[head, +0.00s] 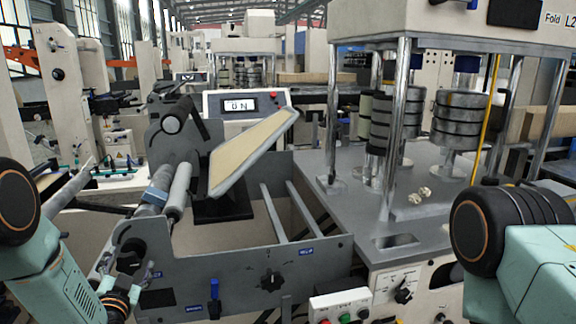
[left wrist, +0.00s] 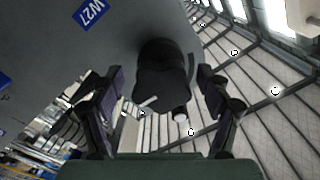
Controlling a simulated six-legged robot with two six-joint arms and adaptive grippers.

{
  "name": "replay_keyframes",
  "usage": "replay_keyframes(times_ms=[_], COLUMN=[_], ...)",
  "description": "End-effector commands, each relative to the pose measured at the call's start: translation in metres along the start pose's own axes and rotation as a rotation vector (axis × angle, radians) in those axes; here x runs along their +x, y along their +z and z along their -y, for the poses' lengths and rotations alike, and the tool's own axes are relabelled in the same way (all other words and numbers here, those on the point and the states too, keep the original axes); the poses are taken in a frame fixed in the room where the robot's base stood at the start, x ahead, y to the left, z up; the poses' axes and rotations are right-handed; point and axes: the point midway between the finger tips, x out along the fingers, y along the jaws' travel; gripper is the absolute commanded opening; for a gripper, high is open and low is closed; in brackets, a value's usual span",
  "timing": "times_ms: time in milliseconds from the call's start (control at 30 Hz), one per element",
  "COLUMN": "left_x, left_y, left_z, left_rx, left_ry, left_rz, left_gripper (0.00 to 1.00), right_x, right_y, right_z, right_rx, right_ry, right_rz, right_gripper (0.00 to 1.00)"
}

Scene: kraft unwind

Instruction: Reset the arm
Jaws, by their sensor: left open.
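My left gripper (head: 128,272) is at the lower left, in front of the grey side panel (head: 225,268) of the unwind machine. In the left wrist view the fingers (left wrist: 160,88) are spread apart and hold nothing. A dark rounded part (left wrist: 165,75) with a pale tip shows between and beyond the fingers, below a grey plate marked W27 (left wrist: 92,12). I cannot tell whether they touch it. A tilted beige panel with a grey frame (head: 250,150) rises above the machine, beside a grey roller (head: 178,190). Which part is the arm is not clear. My right gripper is out of the picture.
A black knob (head: 271,279) and a blue-handled lever (head: 214,290) sit on the side panel. A button box (head: 340,306) is at the bottom. A press with bright posts (head: 334,110) and stacked weights (head: 460,118) stands at the right. A display (head: 240,104) stands behind.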

Motion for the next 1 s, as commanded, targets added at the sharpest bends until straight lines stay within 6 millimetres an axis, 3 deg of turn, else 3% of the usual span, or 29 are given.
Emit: replay_keyframes(times_ms=[1000], left_x=[-0.001], left_y=[0.001], left_z=[-0.001], left_rx=[-0.87], left_ry=[0.0], left_rz=[0.002], left_gripper=[0.77], right_x=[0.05], right_y=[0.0], right_z=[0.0], right_rx=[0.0], right_ry=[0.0], right_rz=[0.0], right_gripper=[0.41])
